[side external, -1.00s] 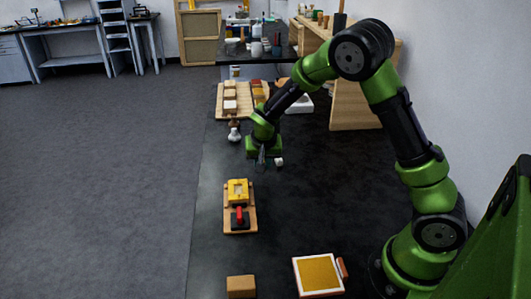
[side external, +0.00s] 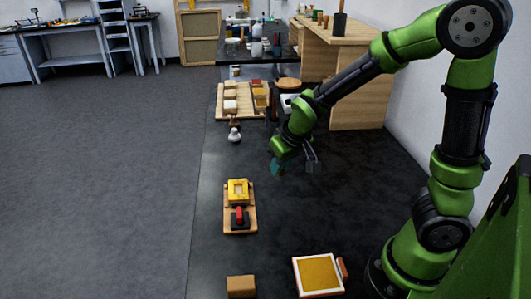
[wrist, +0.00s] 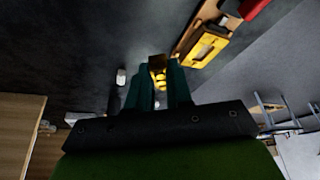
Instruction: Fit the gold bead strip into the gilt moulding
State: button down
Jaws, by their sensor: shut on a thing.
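The gilt moulding (side external: 238,201) is a yellow block with a pale recess, lying on a wooden board (side external: 254,222) on the dark table. It also shows in the wrist view (wrist: 218,42), up and right of my fingers. My gripper (side external: 278,170) is in the air above the table, to the right of the moulding and farther back in the side view. In the wrist view, its teal fingers (wrist: 167,84) are shut on the gold bead strip (wrist: 158,76), whose rounded beads show between the tips. The strip is too small to make out in the side view.
A black block with a red handle (side external: 239,214) stands on the same board, in front of the moulding. A white-rimmed tray (side external: 299,283) and a tan block (side external: 240,286) lie near the front. Wooden trays with blocks (side external: 222,112) stand behind. The table right of the board is clear.

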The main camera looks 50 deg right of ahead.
jog(key=a+r+n+y, duration=0.1)
jog(key=a+r+n, duration=0.2)
jog(key=a+r, duration=0.35)
notch_tip(320, 180, down, 4)
jog(key=s+a+r, duration=0.1)
jog(key=s, duration=0.2)
jog(key=m+g+h, duration=0.1)
jog(key=m+h, duration=0.2)
jog(key=m, duration=0.6)
send_over(239, 191)
jog(key=f, duration=0.5)
jog(key=a+f, duration=0.1)
jog(key=f, duration=0.1)
jog(key=shift+s+f, duration=0.25)
jog(key=shift+s, duration=0.15)
jog(key=shift+f, duration=1.8)
